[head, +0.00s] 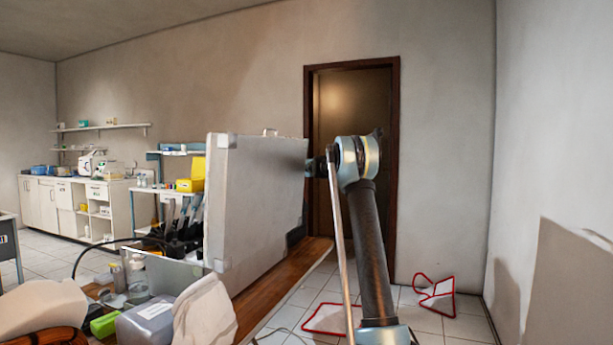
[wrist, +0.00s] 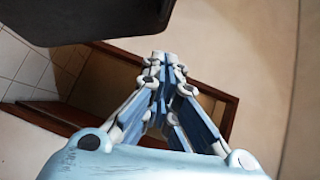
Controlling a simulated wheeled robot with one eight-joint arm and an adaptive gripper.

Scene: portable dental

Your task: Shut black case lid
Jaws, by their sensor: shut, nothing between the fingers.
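The case lid (head: 262,205) stands upright in the head view, a large panel with a pale grey face, light metal corners and a handle on top. A dark rounded panel (wrist: 85,18) fills the upper left of the wrist view; it looks like part of the lid, but I cannot be sure. My gripper (wrist: 160,60) is shut and empty, its blue-grey fingertips together, below and right of that panel. In the head view my arm stands right of the lid and its end reaches the lid's right edge, where the fingers are hidden. I cannot tell whether they touch the lid.
The case rests on a wooden table (head: 288,282). Dental handpieces (head: 178,222), bottles (head: 138,278) and a grey box (head: 147,320) crowd its left side. A door (head: 350,110) and bare wall lie behind my arm. Red-edged white pieces (head: 436,296) lie on the floor at right.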

